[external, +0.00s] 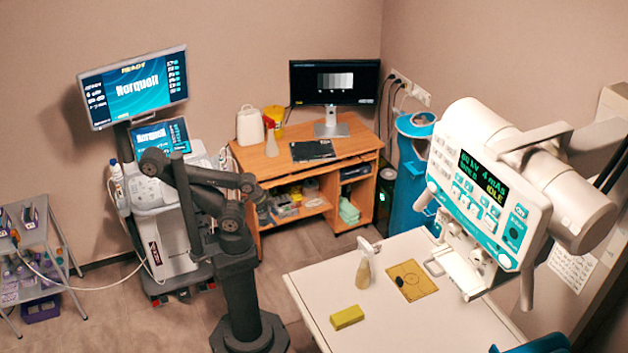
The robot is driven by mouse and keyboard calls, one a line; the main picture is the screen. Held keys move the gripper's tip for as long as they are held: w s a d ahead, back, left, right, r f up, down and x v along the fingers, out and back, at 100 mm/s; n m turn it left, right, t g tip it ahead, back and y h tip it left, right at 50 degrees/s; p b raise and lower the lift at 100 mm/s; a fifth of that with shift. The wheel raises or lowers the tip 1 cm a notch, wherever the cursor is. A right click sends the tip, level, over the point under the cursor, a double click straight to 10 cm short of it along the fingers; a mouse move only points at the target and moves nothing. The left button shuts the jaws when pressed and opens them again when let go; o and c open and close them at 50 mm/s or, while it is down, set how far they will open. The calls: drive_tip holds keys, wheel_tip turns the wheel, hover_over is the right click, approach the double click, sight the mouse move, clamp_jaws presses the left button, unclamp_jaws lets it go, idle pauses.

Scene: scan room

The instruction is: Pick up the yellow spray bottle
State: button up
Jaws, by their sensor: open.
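A spray bottle (363,270) with a white head and a pale yellowish body stands upright on the white table (455,318). A yellow block (347,317) lies in front of it, and a flat yellow mat (425,285) with a small dark object (400,282) lies to its right. My gripper (263,213) hangs at the end of my dark arm, in front of the wooden desk. It is open, small in the picture, and well to the left of the bottle and apart from it. Nothing shows between its fingers.
A large white X-ray unit (485,205) overhangs the table's right side. The wooden desk (355,150) with a monitor (335,82) stands behind. An ultrasound cart (165,215) and a grey trolley (35,255) stand to the left. The table's near left part is clear.

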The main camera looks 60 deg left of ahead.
drive_tip(key=w+d+r+m+g, duration=0.1)
drive_tip(key=w+d+r+m, duration=0.2)
drive_tip(key=w+d+r, duration=0.55)
wheel_tip(320, 180, up, 14)
drive_tip(key=m+g+h, duration=0.2)
drive_tip(key=m+g, duration=0.2)
drive_tip(key=m, duration=0.5)
hover_over(367, 245)
drive_tip(key=a, duration=0.6)
drive_tip(key=x, duration=1.2)
drive_tip(key=shift+d+r, duration=0.1)
drive_tip(key=shift+d, duration=0.05)
drive_tip(key=shift+x, duration=2.65)
drive_tip(key=shift+d+r, duration=0.1)
drive_tip(key=shift+d, duration=0.05)
clamp_jaws()
drive_tip(key=shift+r+t, duration=0.1)
drive_tip(key=shift+t, duration=0.2)
